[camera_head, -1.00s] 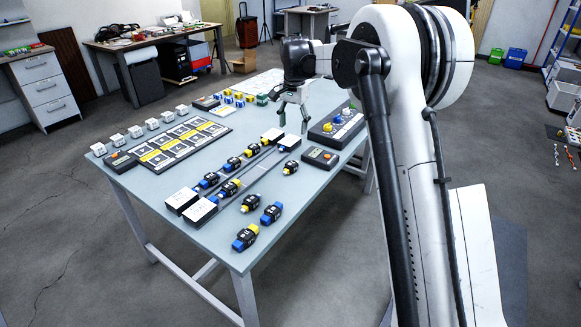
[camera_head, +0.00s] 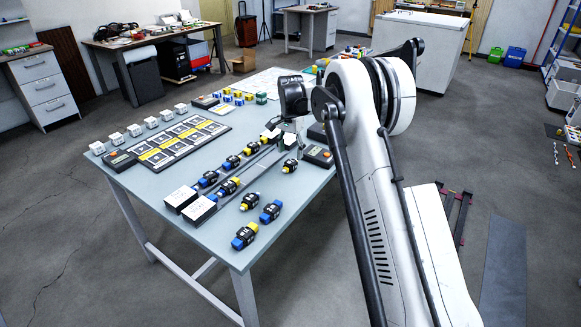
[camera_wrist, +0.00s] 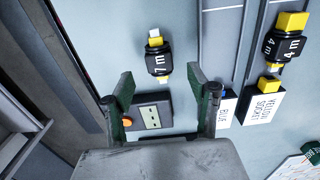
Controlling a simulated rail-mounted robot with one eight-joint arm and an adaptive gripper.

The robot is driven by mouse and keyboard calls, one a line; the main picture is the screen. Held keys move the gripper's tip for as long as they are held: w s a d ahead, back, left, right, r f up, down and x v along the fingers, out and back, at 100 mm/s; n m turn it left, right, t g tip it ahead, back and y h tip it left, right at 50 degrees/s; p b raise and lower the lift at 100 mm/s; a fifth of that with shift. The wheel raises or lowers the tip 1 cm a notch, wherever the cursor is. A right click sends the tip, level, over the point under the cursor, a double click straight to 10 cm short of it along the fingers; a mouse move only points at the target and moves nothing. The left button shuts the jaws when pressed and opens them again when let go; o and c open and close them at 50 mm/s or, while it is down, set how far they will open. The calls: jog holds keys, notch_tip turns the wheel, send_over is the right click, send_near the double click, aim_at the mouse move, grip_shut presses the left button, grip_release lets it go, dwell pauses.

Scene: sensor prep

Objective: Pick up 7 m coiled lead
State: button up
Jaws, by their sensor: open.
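The 7 m coiled lead (camera_wrist: 158,58) is a black coil with white "7 m" lettering, a pale and yellow plug on top and a yellow tip below. It lies on the grey table, and in the head view it (camera_head: 290,166) sits near the table's right edge. My gripper (camera_wrist: 160,77) is open and empty. In the wrist view its two green-black fingers stand apart, with the lead just ahead of and between their tips. In the head view my gripper (camera_head: 297,140) is close behind the lead, its fingers partly hidden.
A button box (camera_wrist: 152,112) lies below the lead, partly between the fingers. Other leads, including a blue-and-black one (camera_head: 271,211), lie toward the table's near end.

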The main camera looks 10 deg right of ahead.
aim_at(290, 162)
jog(key=shift+s+f, duration=0.1)
jog(key=shift+f, duration=2.6)
jog(key=c, duration=1.3)
jog(key=shift+o, duration=0.2)
jog(key=shift+r, duration=0.1)
